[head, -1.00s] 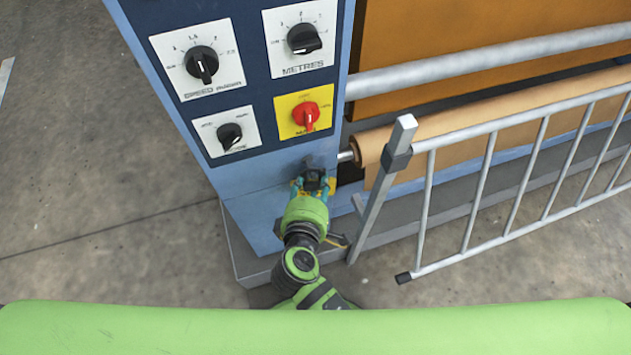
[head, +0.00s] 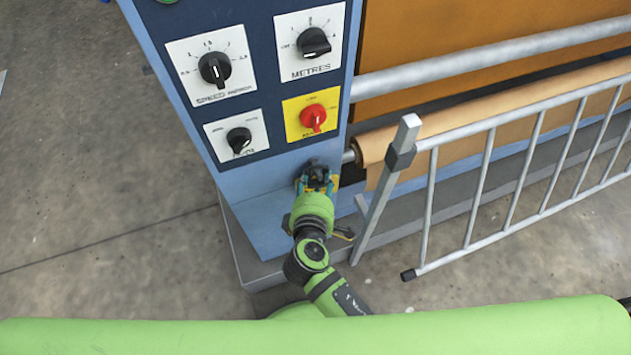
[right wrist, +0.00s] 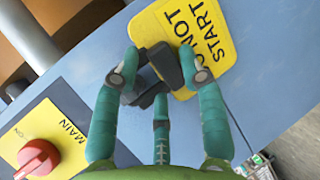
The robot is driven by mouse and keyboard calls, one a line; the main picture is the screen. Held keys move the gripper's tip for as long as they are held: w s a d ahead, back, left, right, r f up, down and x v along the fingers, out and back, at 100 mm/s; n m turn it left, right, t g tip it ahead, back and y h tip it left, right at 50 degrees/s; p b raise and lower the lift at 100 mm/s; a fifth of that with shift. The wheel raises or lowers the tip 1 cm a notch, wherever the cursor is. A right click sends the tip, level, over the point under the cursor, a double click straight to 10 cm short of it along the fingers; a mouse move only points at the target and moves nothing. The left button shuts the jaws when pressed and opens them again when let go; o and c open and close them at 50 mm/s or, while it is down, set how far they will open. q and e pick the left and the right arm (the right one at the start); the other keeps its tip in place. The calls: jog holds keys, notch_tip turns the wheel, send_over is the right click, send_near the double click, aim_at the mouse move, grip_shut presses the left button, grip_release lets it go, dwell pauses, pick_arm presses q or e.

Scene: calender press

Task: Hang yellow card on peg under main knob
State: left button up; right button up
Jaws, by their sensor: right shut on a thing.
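The red main knob (head: 313,118) sits on a yellow plate low on the blue panel; it also shows in the right wrist view (right wrist: 38,158). My right gripper (head: 318,180) is just below that plate, close to the panel face. In the right wrist view my right gripper (right wrist: 160,70) is shut on the yellow card (right wrist: 205,28), which reads "NOT START" and is tilted in the picture. The dark fingertips cover one edge of the card. In the head view only yellow slivers of the card show beside the fingers. The peg is not visible. My left gripper is not in view.
Other black knobs (head: 214,69) are above and left of the main knob. A grey railing (head: 430,200) with a slanted post (head: 385,190) stands just right of my right arm. A brown roll (head: 375,150) is behind it. The floor at left is clear.

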jog(key=o, duration=1.1)
jog(key=shift+c, duration=0.2)
jog(key=v, duration=1.2)
jog(key=s+d+f+m+g+y, duration=0.1)
jog(key=s+d+f+g, duration=0.2)
jog(key=f, duration=1)
jog(key=s+d+f+m+g+y, duration=0.1)
jog(key=s+f+g, duration=0.25)
jog(key=f, duration=1.05)
jog(key=s+d+f+m+g, duration=0.5)
jog(key=s+d+f+m, duration=0.8)
jog(key=s+d, duration=0.5)
notch_tip(320, 180, down, 3)
jog(key=shift+r, duration=0.15)
